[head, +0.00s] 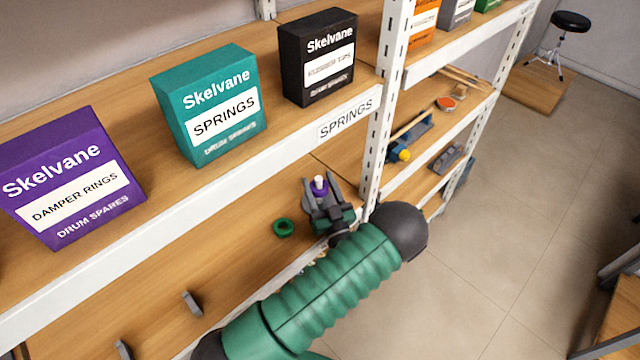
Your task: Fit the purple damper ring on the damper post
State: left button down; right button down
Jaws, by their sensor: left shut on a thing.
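My left gripper (321,194) reaches over the lower wooden shelf, its arm coming from the bottom of the picture. It is shut on the small purple damper ring (320,190), which shows between the fingers. The white tip of the damper post (319,180) shows just above the purple ring. The ring appears to be around or right at the post; its seating height is hidden by the fingers. My right gripper is not in view.
A green ring (283,228) lies on the lower shelf (190,265) left of the gripper. Boxes of damper rings (70,180) and springs (210,105) stand on the shelf above. A white upright (384,100) rises close right of the gripper.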

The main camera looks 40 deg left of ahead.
pick_arm(q)
jog(key=c, duration=0.5)
grip_release()
jog(key=b+v, duration=0.4)
jog(key=v, duration=1.3)
jog(key=shift+w, duration=0.1)
